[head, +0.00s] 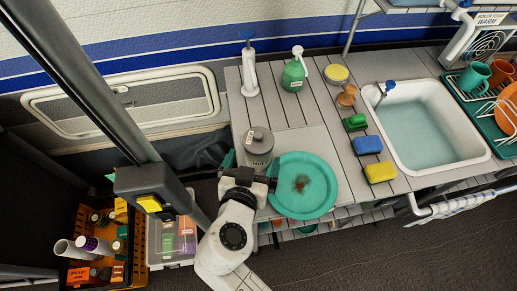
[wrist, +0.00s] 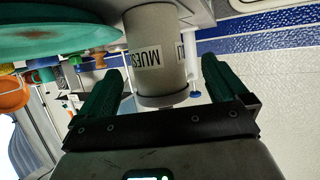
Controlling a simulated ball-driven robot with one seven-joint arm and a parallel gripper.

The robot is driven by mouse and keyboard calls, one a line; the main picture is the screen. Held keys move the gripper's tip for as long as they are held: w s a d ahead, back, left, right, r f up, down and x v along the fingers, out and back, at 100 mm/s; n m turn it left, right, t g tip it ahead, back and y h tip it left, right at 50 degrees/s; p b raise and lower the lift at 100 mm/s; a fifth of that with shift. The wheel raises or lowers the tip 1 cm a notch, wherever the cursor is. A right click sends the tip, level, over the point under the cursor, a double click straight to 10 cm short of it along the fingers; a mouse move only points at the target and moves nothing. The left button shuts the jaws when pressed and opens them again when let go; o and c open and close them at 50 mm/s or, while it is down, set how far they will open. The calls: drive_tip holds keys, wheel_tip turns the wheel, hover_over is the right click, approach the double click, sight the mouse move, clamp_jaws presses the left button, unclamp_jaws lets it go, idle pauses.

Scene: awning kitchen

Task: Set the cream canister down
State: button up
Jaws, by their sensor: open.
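The canister (head: 259,153) is a pale grey-cream cylinder with a darker grey lid and a white label. It appears upright on the counter, just left of the teal plate. In the wrist view the canister (wrist: 158,75) shows a label with dark letters reading "MUES". My gripper (head: 249,168) is at the canister's near side. Its green fingers are spread wide in the wrist view (wrist: 163,68), one on each side of the canister, with visible gaps. The canister's foot is partly hidden by my gripper in the head view.
The teal plate (head: 320,187) with a brown stain lies close right of my gripper. Sponges (head: 367,145) and a sink (head: 430,135) are farther right. A crate (head: 85,222) stands lower left.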

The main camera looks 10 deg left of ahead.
drive_tip(key=p+x, duration=0.1)
drive_tip(key=x, duration=0.4)
drive_tip(key=shift+d, duration=0.2)
drive_tip(key=shift+r, duration=0.1)
drive_tip(key=c, duration=1.2)
